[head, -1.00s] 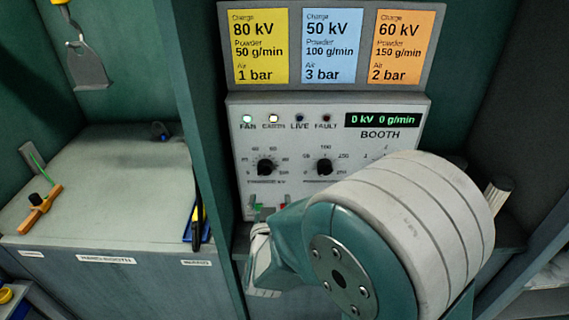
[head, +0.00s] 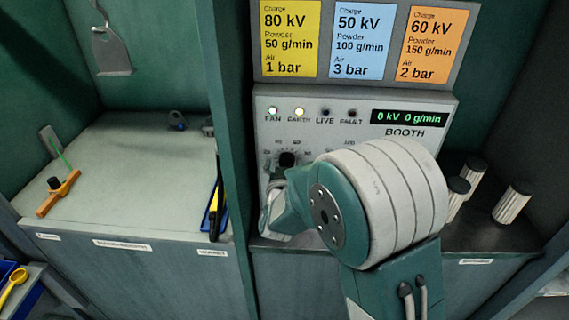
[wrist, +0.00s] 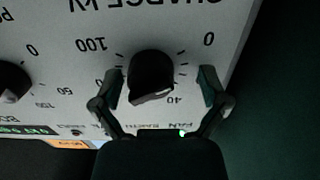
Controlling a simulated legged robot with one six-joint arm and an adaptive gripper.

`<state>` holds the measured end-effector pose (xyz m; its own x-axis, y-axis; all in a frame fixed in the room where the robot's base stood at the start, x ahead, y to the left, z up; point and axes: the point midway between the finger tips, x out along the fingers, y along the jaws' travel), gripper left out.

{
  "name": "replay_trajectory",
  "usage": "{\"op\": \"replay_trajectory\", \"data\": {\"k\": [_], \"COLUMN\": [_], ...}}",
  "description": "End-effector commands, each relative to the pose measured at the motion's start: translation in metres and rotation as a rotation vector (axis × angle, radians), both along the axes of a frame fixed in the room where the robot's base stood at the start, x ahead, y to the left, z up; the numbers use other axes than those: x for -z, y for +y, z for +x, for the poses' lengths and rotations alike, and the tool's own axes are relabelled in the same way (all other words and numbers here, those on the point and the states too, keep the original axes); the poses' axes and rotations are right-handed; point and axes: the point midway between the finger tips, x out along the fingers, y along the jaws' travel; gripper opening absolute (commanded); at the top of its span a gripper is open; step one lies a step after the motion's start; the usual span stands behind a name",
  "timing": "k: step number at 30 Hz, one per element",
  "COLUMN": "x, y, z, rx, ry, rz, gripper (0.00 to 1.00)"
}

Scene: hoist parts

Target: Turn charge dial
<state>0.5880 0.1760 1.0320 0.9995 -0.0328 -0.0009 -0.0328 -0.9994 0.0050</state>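The black charge dial (head: 287,159) sits on the left of the pale booth panel (head: 420,160), partly hidden by my arm in the head view. In the wrist view the charge dial (wrist: 151,72) appears upside down under "CHARGE kV", with a scale around it; I cannot surely read its setting. My gripper (wrist: 160,84) is open, one finger on each side of the dial, with visible gaps. The gripper (head: 272,205) is at the panel's lower left in the head view. The display (head: 409,117) reads 0 kV 0 g/min.
A second dial (wrist: 12,80) is beside the charge dial. Yellow (head: 290,40), blue (head: 361,40) and orange (head: 431,45) setting cards are above the panel. The cabinet's upright wall (head: 232,150) is close on the left.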

Motion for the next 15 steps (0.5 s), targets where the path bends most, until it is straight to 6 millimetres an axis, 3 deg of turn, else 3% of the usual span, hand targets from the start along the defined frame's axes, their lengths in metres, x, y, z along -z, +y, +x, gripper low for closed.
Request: {"op": "replay_trajectory", "data": {"k": [3,8,9,15], "x": [-0.0007,-0.0014,-0.0015,-0.0012], "y": [-0.0030,-0.0063,-0.0062,-0.0043], "z": [0.0000,0.0001,0.0002,0.0005], "rx": [0.001,0.001,0.001,0.006], "ry": [0.000,-0.001,-0.001,-0.002], "rz": [0.002,0.005,0.005,0.004], "gripper": [0.90,0.18,0.11,0.11]}}
